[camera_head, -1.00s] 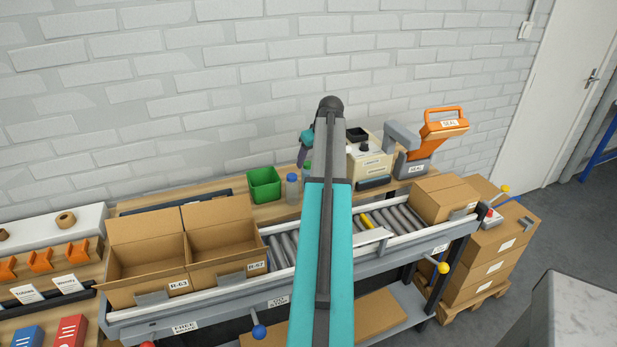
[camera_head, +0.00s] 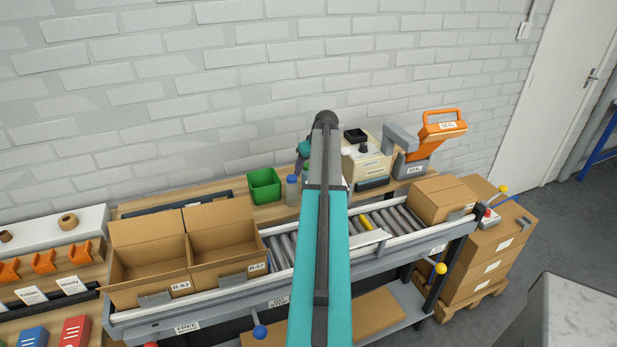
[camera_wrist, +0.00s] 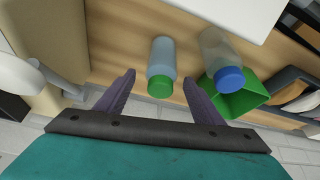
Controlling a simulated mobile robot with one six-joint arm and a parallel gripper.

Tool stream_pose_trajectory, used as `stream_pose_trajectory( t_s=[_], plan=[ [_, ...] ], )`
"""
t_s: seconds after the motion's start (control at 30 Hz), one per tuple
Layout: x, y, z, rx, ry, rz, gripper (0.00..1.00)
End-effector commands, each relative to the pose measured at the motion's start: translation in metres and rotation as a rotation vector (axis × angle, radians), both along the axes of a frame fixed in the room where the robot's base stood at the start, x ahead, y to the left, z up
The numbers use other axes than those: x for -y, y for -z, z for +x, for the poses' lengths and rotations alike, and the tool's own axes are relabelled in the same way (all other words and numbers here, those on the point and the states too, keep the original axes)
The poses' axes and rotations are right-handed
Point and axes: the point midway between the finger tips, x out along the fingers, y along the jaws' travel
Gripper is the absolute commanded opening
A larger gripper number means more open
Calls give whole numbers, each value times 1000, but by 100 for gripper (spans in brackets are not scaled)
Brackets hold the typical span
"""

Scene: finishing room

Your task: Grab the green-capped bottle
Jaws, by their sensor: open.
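The green-capped bottle (camera_wrist: 161,68) is pale and translucent, and in the wrist view it stands in the gap between my open fingers, toward their tips. My gripper (camera_wrist: 158,84) is open, with a purple finger on either side of the bottle; I see no contact. In the head view my arm covers most of this bottle, with only a sliver of green (camera_head: 306,170) beside the arm. A similar bottle with a blue cap (camera_wrist: 229,79) stands to the right in the wrist view, outside the fingers; it also shows in the head view (camera_head: 292,190).
A green bin (camera_head: 264,186) stands left of the blue-capped bottle on the wooden bench. A cream machine (camera_head: 366,163) and an orange-handled sealer (camera_head: 430,150) stand to the right. Open cartons (camera_head: 222,243) and a roller conveyor (camera_head: 395,222) lie in front. A brick wall is behind.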

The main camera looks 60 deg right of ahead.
Motion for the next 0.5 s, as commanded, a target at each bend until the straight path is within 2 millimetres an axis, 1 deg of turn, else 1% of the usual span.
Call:
stream_pose_trajectory(
  t_s=[0.2,0.5],
  plan=[
    [1,8,4,0,-1,0,62],
    [1,8,4,0,-1,0,62]
  ],
)
